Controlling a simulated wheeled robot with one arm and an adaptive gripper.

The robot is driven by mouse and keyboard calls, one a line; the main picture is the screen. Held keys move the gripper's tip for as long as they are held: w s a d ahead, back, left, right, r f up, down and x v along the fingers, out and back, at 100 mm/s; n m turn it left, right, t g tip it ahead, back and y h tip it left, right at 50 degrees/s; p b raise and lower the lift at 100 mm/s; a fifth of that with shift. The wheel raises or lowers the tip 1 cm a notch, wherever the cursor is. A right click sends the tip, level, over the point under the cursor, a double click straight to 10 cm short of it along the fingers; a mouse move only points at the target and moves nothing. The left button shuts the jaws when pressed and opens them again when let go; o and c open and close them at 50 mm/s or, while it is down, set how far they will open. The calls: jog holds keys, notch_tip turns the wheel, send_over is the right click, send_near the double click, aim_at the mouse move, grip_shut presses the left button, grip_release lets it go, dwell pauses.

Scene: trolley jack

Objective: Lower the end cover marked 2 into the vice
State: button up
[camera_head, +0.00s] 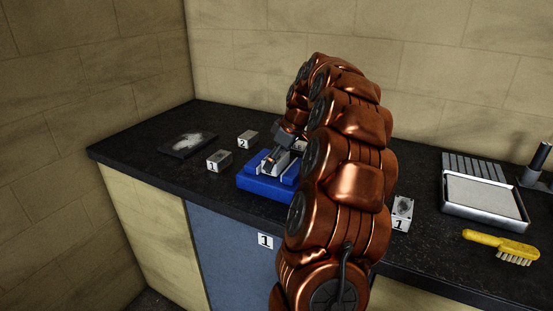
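A small grey block marked 2 (247,140), which looks like the end cover marked 2, sits on the dark bench behind and left of the vice. The vice (262,186) has a blue base and grey jaws and stands in the middle of the bench. My gripper (271,160) points down at the vice jaws from above, with my copper arm reaching in from the front. The arm hides the right side of the vice. The fingertips are small and partly hidden, so I cannot tell whether they are apart or hold anything.
A grey block marked 1 (219,161) sits left of the vice. Another block marked 1 (402,213), with a dark round top, stands right of my arm. A dark mat (173,149) lies far left. A metal tray (487,215) and yellow brush (500,245) lie right.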

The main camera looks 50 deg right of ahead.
dwell(0.4)
jog(key=o, duration=1.3)
jog(key=shift+o, duration=0.2)
jog(key=v, duration=1.2)
